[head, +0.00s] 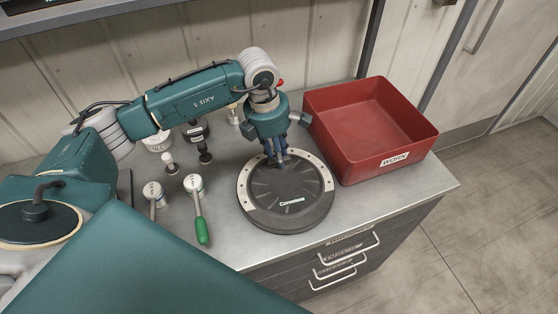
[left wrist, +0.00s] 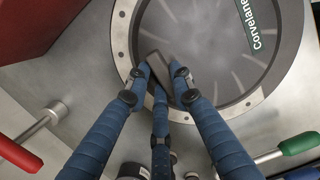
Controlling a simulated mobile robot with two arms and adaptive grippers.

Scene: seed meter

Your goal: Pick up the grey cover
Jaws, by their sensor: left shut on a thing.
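The grey cover (head: 297,190) is a dark round disc marked "Corvelane", lying inside a pale bolted ring (head: 245,195) on the bench. It also shows in the left wrist view (left wrist: 215,45). My left gripper (head: 279,162) points down at the cover's back part. In the left wrist view its blue fingers (left wrist: 165,75) close around a small grey bar on the cover near the ring, partly hidden by the fingertips. I see no clear gap under the cover. My right gripper is in neither view.
A red bin (head: 375,165) labelled "WORN" stands right of the ring. A green-handled tool (head: 201,225) and other small tools (head: 153,192) lie to its left. Dark knobs (head: 205,153) stand behind them. Drawers with handles (head: 345,262) are below the bench's front edge.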

